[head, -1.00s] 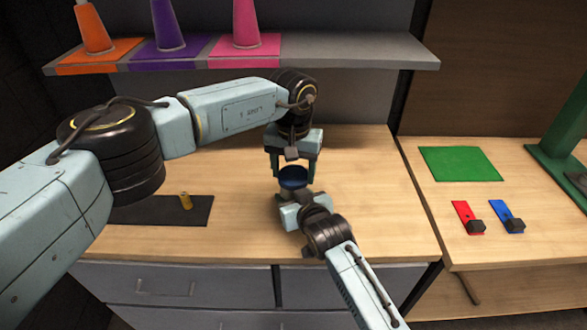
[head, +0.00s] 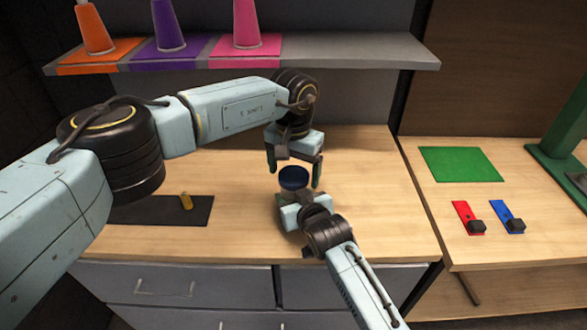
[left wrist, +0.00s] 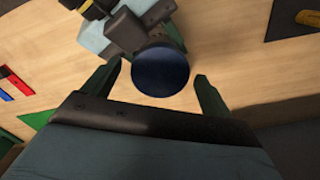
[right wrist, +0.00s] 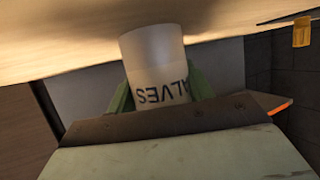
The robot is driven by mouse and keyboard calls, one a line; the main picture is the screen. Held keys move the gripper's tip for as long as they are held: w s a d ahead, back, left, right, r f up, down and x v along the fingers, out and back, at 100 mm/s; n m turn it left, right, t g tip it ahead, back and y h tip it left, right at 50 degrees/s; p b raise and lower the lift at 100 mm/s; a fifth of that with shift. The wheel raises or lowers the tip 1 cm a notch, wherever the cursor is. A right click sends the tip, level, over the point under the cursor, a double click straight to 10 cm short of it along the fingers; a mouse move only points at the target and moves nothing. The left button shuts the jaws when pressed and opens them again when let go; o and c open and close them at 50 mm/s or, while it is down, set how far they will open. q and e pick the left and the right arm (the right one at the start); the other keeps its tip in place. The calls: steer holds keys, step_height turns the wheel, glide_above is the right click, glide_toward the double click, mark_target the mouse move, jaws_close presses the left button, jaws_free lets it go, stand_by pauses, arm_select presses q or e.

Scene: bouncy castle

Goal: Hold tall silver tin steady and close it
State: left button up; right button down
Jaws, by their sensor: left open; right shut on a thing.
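The tin shows in the right wrist view as a pale grey cylinder (right wrist: 152,55) with dark lettering that ends in "ALVES". A round dark blue lid (head: 293,178) sits at its top in the head view, and it also shows in the left wrist view (left wrist: 160,72). My right gripper (right wrist: 160,88) is shut on the tin's body, one green finger on each side. My left gripper (head: 294,171) is open above the lid, its fingers apart on either side and clear of it. The tin's body is mostly hidden in the head view, and I cannot tell how tightly the lid sits.
A shelf with orange, purple and pink cones (head: 247,25) runs behind. The right table holds a green mat (head: 460,164) and red and blue pieces (head: 508,216).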

arm_select(q)
steer(key=shift+r, duration=2.25)
steer(key=shift+c, duration=0.3)
